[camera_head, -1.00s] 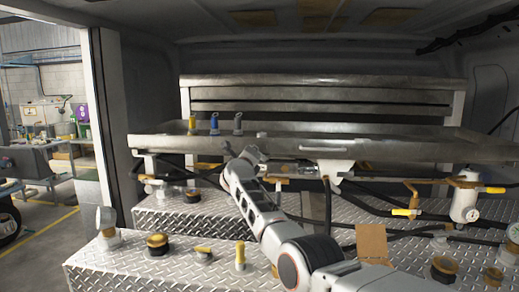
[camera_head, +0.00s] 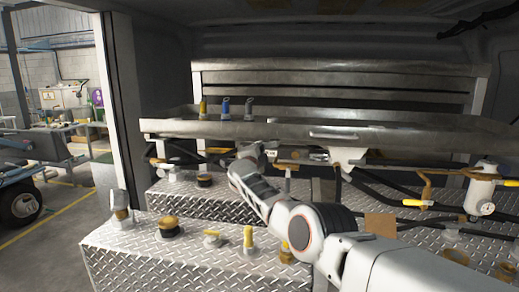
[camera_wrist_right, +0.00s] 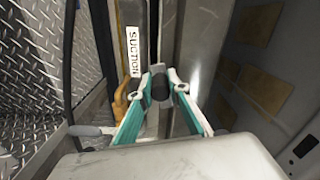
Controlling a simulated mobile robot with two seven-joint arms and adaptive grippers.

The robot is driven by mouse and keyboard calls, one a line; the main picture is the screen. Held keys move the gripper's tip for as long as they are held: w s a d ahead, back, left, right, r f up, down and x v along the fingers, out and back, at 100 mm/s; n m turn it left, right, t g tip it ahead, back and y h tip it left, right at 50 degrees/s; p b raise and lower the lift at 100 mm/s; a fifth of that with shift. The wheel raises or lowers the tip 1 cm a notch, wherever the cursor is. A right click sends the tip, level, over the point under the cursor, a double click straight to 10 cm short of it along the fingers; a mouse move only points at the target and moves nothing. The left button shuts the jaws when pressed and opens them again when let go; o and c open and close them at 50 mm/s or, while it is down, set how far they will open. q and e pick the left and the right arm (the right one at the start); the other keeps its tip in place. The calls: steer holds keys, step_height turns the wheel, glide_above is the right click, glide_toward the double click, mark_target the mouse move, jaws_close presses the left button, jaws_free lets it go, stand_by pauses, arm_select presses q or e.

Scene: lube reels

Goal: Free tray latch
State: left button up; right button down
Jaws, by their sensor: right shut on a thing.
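The long metal tray (camera_head: 400,136) spans the compartment, with a recessed handle (camera_head: 333,136) on its front face. My right gripper (camera_head: 262,149) is at the tray's front edge, left of the handle. In the right wrist view its teal fingers (camera_wrist_right: 160,88) are shut on a dark round knob (camera_wrist_right: 160,84), which appears to be the tray latch. The gripper hides the latch in the head view. My left gripper is not in view.
Yellow, blue and grey nozzles (camera_head: 226,108) stand at the tray's left. Hoses and a white filter (camera_head: 481,190) with yellow valve handles hang below. Capped fittings (camera_head: 168,226) stand on the diamond-plate tank (camera_head: 190,265). A SUCTION label (camera_wrist_right: 132,51) is near the gripper.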

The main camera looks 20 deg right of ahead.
steer(key=shift+f+n, duration=0.2)
steer(key=shift+n, duration=0.4)
steer(key=shift+d+f, duration=0.1)
steer(key=c, duration=1.9)
jaws_free()
